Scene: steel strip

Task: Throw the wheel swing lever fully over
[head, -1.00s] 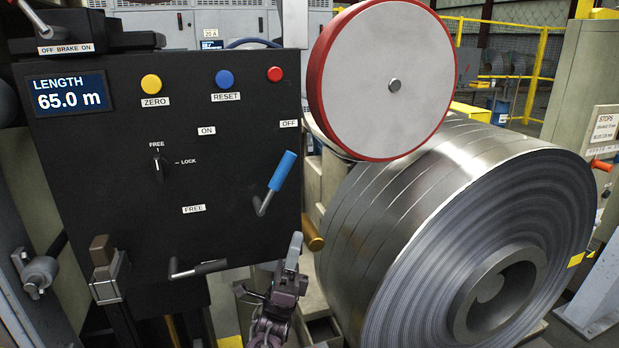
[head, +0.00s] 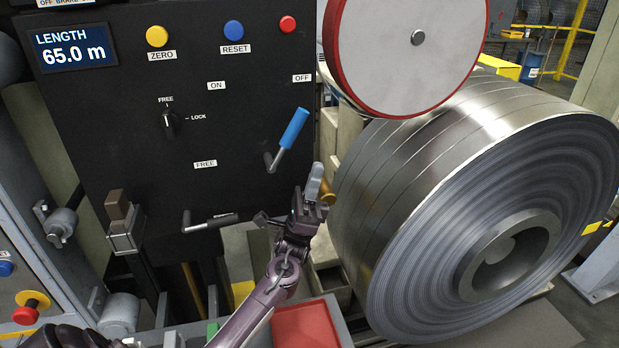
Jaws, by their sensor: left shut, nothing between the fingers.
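The lever with a blue handle (head: 293,128) stands out from the black panel (head: 120,125). It tilts up and right from its pivot, towards the OFF label (head: 302,78); the ON label (head: 216,86) is up and left of it. The wheel (head: 385,55), white with a red rim, is above the steel coil (head: 490,200); I cannot tell whether they touch. My left gripper (head: 317,180) is shut and empty, just below and right of the blue handle, apart from it in the picture. My right gripper is not in view.
A brass-coloured knob (head: 328,199) is partly behind my gripper. A red tray (head: 306,325) is below my forearm.

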